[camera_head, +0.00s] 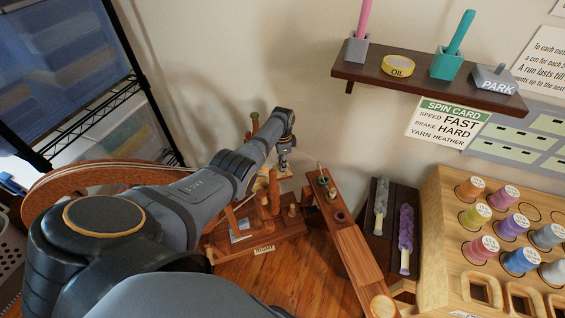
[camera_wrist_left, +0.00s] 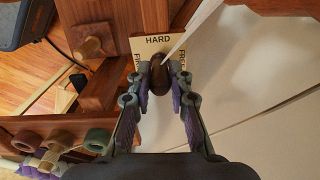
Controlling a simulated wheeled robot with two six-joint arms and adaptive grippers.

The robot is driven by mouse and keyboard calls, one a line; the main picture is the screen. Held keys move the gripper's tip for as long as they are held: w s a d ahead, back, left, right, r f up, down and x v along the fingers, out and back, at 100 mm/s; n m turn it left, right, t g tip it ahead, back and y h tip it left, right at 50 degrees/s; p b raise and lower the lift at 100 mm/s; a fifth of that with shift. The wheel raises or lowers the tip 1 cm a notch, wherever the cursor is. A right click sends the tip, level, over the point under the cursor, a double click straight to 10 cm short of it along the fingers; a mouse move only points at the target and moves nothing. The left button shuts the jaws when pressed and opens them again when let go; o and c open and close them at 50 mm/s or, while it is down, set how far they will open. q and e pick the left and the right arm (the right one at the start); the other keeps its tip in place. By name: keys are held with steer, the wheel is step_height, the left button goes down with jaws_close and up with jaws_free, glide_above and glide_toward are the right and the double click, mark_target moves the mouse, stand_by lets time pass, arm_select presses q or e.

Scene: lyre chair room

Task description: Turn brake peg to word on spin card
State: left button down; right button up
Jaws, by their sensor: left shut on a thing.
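The spin card (camera_head: 448,123) hangs on the wall below the shelf and reads speed FAST, brake HARD, yarn HEATHER. The brake peg (camera_wrist_left: 160,80) is a dark rounded knob in the middle of the left wrist view. Behind it is a cream label card (camera_wrist_left: 150,46) with HARD at its top edge; words at its left and right sides are partly hidden. My left gripper (camera_wrist_left: 160,77) is shut on the peg, one finger on each side. In the head view the left gripper (camera_head: 284,160) is small, at the spinning wheel; the peg's turn angle is unclear there.
The spinning wheel's large wooden rim (camera_head: 85,178) curves behind my left arm. A wooden rack of thread spools (camera_head: 435,250) stands at right. A dark shelf (camera_head: 415,82) on the wall holds the OIL tin (camera_head: 398,66) and PARK block (camera_head: 494,80). A pale thread runs past the peg.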

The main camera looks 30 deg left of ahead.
arm_select(q)
steer(key=c, duration=1.2)
jaws_free()
step_height(320, 180, up, 12)
